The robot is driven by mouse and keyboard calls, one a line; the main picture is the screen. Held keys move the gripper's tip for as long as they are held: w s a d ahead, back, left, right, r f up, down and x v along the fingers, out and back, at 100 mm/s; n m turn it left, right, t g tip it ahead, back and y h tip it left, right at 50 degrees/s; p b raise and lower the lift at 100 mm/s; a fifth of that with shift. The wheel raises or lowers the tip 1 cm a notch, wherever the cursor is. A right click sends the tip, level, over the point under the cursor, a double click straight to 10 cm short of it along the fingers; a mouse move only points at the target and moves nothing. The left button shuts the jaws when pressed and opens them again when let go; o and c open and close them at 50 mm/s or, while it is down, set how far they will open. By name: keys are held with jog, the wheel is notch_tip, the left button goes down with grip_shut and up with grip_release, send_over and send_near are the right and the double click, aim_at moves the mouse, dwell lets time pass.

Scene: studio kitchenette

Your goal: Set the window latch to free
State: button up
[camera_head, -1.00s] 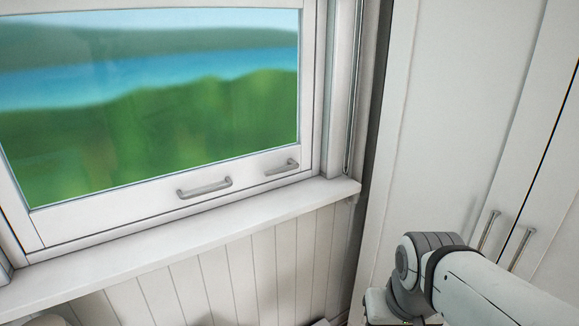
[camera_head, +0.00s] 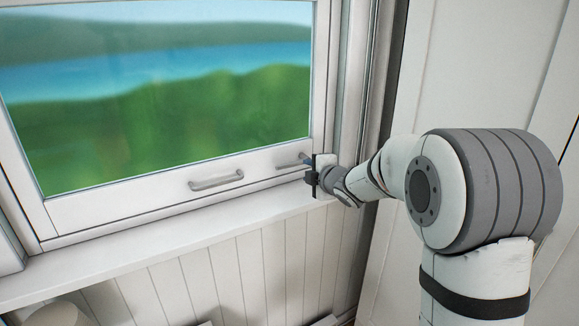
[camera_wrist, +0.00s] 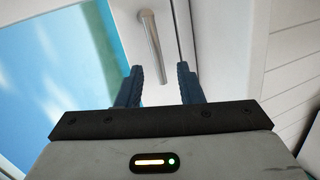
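The window latch (camera_wrist: 152,47) is a slim grey metal bar on the white window frame. In the wrist view it runs from the top middle down to between my two blue fingers. In the wrist view my gripper (camera_wrist: 161,75) is open, with one finger on each side of the bar's lower end. I see a gap on both sides, and I cannot tell how deep the bar lies between the fingers.
A grey pull handle (camera_head: 216,181) is on the bottom rail of the window, left of my gripper. The white sill (camera_head: 170,243) runs below. A tall white cabinet (camera_head: 480,75) stands close on the right, beside my arm.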

aim_at(288, 166)
jog(key=w+a, duration=0.2)
jog(key=w+a+f+n+y+p, duration=0.1)
jog(key=w+a, duration=0.1)
jog(key=w+a+f+n, duration=0.1)
jog(key=w+a, duration=0.2)
jog(key=shift+f+y, duration=0.15)
jog(key=shift+y, duration=0.15)
jog(key=shift+c, duration=0.5)
grip_shut()
